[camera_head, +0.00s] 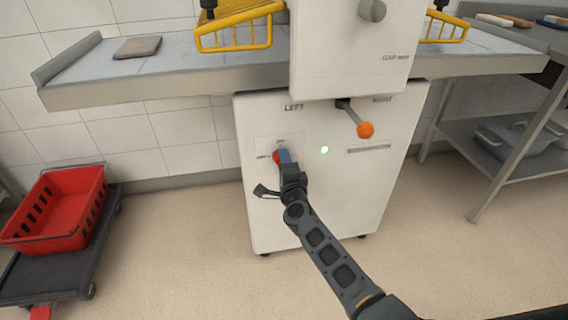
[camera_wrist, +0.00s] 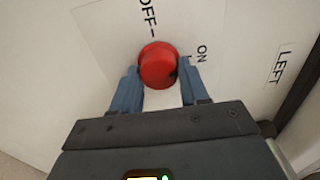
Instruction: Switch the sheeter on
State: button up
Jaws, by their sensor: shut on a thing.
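The sheeter (camera_head: 340,185) is a white cabinet with a black and orange lever (camera_head: 365,129) on its front. Its red round knob (camera_wrist: 158,64) sits on a pale label plate (camera_wrist: 108,38) marked OFF and ON. In the head view the knob (camera_head: 277,157) is mostly hidden behind my gripper (camera_head: 284,158). In the wrist view the two blue-grey fingers of my gripper (camera_wrist: 159,76) close on the knob from either side. A dark mark shows at the knob's right edge, near the ON side.
A grey belt table (camera_head: 190,84) with yellow guards (camera_head: 235,36) runs across above the cabinet. A red crate (camera_head: 60,225) stands on a dark trolley (camera_head: 45,275) at left. A steel table (camera_head: 500,60) is at right. The floor between is clear.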

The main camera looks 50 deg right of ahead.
jog(key=o, duration=1)
jog(key=shift+o, duration=0.2)
jog(key=p+v, duration=0.2)
jog(key=v, duration=0.5)
jog(key=shift+s+a, duration=0.2)
jog(key=shift+s, duration=0.15)
jog(key=s+a+r+n+y, duration=0.2)
jog(key=s+a+n, duration=0.4)
jog(key=s, duration=0.4)
jog(key=s+a+r+n+t+y, duration=0.1)
jog(key=s+a+r+n+y, duration=0.15)
jog(key=s+a+n, duration=0.55)
jog(key=s+a+r+n+y, duration=0.1)
jog(key=s+a+n+y, duration=0.25)
jog(key=s, duration=0.95)
jog(key=s+a+r+n+g+y, duration=0.15)
jog(key=s+a+r+n, duration=0.25)
jog(key=s+r+n, duration=0.4)
notch_tip(320, 180, up, 16)
jog(key=p, duration=1.4)
jog(key=shift+s, duration=0.45)
